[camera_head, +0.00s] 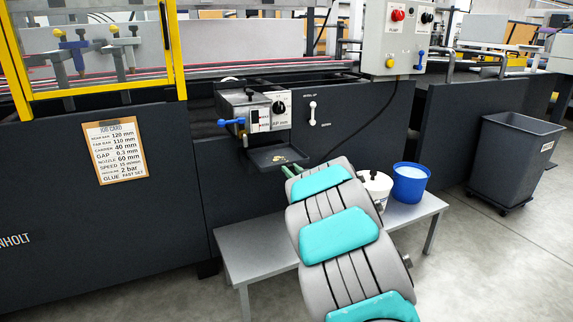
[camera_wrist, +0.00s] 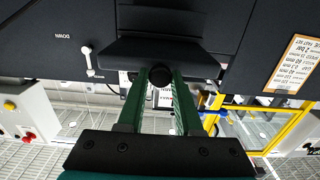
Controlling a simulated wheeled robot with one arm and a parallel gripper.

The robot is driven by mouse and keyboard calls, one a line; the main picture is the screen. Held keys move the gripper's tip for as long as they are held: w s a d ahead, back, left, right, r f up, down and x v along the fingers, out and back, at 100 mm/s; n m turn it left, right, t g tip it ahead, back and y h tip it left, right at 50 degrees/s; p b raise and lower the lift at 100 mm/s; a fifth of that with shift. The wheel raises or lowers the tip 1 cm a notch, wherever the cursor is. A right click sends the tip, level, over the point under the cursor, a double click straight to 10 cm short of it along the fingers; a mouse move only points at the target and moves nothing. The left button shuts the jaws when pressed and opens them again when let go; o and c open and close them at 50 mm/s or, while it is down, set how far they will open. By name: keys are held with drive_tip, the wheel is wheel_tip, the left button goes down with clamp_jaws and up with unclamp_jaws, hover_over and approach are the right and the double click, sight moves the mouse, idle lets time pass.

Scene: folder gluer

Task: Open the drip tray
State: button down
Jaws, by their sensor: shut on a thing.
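The drip tray (camera_head: 262,162) is a shallow dark tray under the glue unit, sticking out from the dark machine front, with a few small pale yellowish spots in it. In the wrist view, the tray (camera_wrist: 125,52) shows as a dark wedge ahead of the fingers. My gripper (camera_head: 288,170) reaches the tray's front from below right, mostly hidden by my arm in the head view. In the wrist view, my gripper's green fingers (camera_wrist: 161,77) are shut on a round black knob (camera_wrist: 160,75) at the tray's front.
Above the tray is the glue unit (camera_head: 262,110) with a blue lever (camera_head: 231,122) and a dial. A white lever (camera_head: 312,111) is to its right. A metal bench (camera_head: 255,240) below carries a white tub (camera_head: 375,188) and a blue bucket (camera_head: 410,183). A grey bin (camera_head: 510,160) stands at right.

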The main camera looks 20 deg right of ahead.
drive_tip(key=s, duration=0.5)
drive_tip(key=shift+s, duration=0.15)
drive_tip(key=c, duration=0.6)
unclamp_jaws()
drive_tip(key=s, duration=0.7)
drive_tip(key=shift+s, duration=0.4)
